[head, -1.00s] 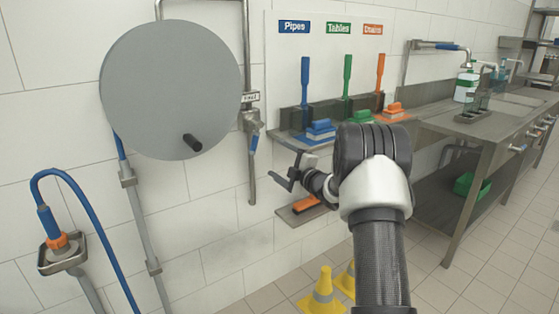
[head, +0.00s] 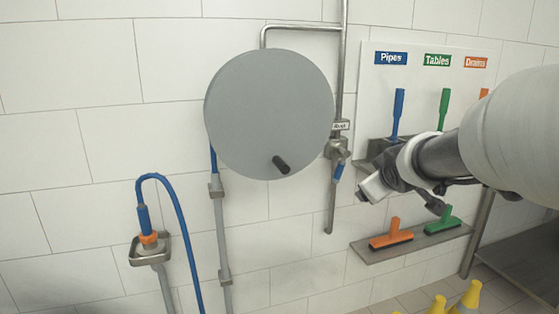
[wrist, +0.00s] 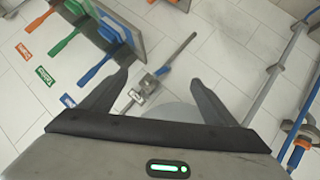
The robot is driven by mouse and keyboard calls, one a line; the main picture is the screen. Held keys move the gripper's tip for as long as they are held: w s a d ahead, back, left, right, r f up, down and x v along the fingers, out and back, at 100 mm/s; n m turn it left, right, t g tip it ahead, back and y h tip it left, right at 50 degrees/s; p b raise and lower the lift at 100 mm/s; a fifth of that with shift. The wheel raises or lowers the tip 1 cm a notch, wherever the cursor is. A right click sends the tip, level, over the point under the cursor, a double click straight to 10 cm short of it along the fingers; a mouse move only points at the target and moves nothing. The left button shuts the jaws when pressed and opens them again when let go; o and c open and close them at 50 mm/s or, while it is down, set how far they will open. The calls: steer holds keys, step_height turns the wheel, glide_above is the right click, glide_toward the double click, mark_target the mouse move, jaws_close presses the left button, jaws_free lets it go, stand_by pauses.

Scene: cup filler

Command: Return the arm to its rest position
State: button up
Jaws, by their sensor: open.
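My gripper (head: 402,200) is at the right of the head view, in front of the wall below the tool board. My forearm fills the right edge. In the wrist view my gripper (wrist: 160,78) has its two dark fingers spread wide with nothing held between them. Beyond the fingers lies the wall valve (wrist: 145,86) with its blue handle. The valve (head: 338,152) also shows in the head view, left of the gripper and apart from it.
A round grey hose reel (head: 262,110) is on the wall. A hose nozzle (head: 145,222) hangs at left. A low shelf (head: 365,250) holds an orange squeegee (head: 392,236) and a green squeegee (head: 444,222). Yellow cones (head: 465,298) stand on the floor.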

steer(key=s+a+f+m+g+y, duration=0.1)
steer(key=s+a+f+m+g, duration=0.15)
steer(key=s, duration=0.75)
steer(key=s+a+f+m+g, duration=0.15)
steer(key=s+a, duration=0.25)
steer(key=s, duration=0.6)
steer(key=s+a+f+m+g+y, duration=0.1)
steer(key=s+a+f+m+g, duration=0.15)
steer(key=s, duration=0.75)
step_height(320, 180, up, 23)
steer(key=p, duration=2.4)
steer(key=shift+s+a+r+n, duration=0.2)
steer(key=shift+a+n, duration=0.15)
steer(key=shift+a, duration=0.1)
